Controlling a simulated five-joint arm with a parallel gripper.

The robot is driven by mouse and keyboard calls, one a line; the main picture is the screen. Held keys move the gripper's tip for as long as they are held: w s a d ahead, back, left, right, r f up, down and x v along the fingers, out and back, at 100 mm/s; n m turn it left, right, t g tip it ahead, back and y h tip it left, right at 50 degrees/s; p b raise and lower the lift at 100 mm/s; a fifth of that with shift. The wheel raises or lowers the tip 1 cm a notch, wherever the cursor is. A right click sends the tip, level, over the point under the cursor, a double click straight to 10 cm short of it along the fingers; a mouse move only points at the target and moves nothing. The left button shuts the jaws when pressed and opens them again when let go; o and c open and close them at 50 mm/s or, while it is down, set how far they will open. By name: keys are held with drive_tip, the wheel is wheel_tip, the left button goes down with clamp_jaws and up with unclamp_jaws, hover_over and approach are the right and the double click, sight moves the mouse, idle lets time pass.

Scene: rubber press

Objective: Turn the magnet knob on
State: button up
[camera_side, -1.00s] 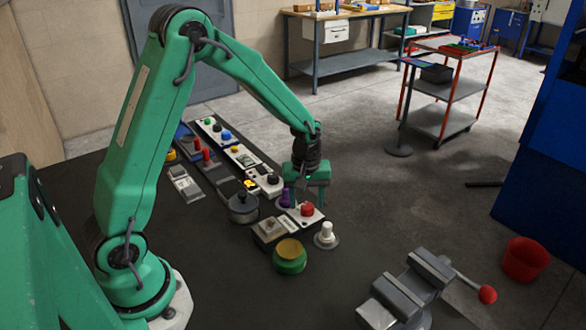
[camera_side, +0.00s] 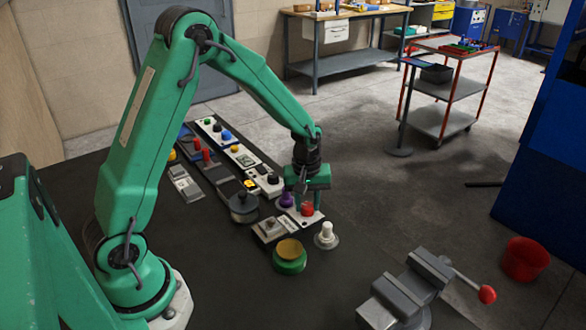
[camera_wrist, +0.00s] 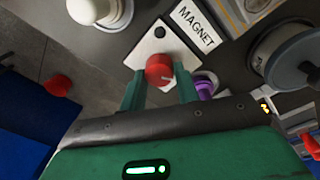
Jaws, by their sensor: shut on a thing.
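The red magnet knob (camera_side: 307,210) sits on a white plate near the front end of the row of controls. In the wrist view the red knob (camera_wrist: 159,67) shows a pale pointer mark on its face, beside the MAGNET label (camera_wrist: 194,28). My gripper (camera_side: 304,206) is down at the knob from above. In the wrist view my gripper (camera_wrist: 160,78) has one finger on each side of the knob and is shut on it. The fingertips' contact is partly hidden by the knob.
A purple knob (camera_side: 286,199) is close beside my gripper. A white knob (camera_side: 326,236) and a green-and-yellow button (camera_side: 289,256) stand in front. A grey vise (camera_side: 412,290) is at the front right, with a red bucket (camera_side: 524,259) beyond it.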

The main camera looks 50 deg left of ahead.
drive_tip(key=shift+s+m, duration=0.1)
drive_tip(key=shift+m, duration=0.2)
drive_tip(key=m, duration=0.4)
drive_tip(key=shift+a, duration=0.1)
drive_tip(key=m, duration=0.4)
drive_tip(key=shift+m+g, duration=0.3)
drive_tip(key=shift+m, duration=0.1)
drive_tip(key=m, duration=0.4)
drive_tip(key=shift+m, duration=0.3)
drive_tip(key=shift+f+m, duration=0.1)
drive_tip(key=shift+m, duration=1.8)
drive_tip(key=shift+w, duration=0.2)
drive_tip(key=o, duration=1)
